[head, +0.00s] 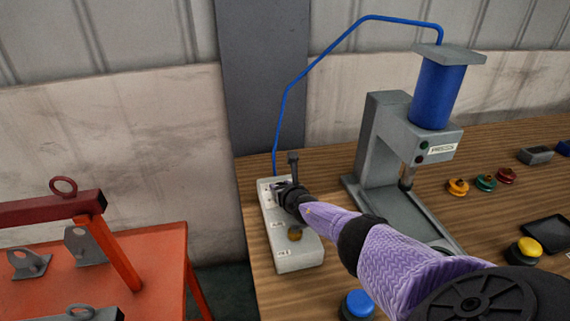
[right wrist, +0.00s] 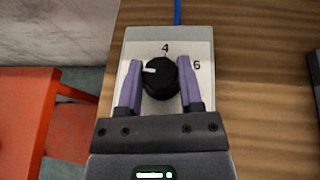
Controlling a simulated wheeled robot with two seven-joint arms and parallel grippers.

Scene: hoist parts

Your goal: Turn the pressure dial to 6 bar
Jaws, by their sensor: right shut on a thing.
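The black pressure dial (right wrist: 160,78) sits on the light grey control box (right wrist: 140,45), which stands on the wooden table in the head view (head: 296,256). The dial's white pointer mark faces left and slightly up. The printed 4 is above the dial and the 6 is at its right; anything printed at its left is hidden by a finger. My right gripper (right wrist: 160,88) is shut on the dial, one purple finger on each side. In the head view, my right gripper (head: 284,194) covers most of the dial. My left gripper is not in view.
A blue hose runs from the box to the press (head: 395,145) at its right. A yellow-brown knob (head: 295,235) is on the near part of the box. A blue button (head: 358,304) is near the front. An orange stand (head: 130,262) is at the left, across a gap.

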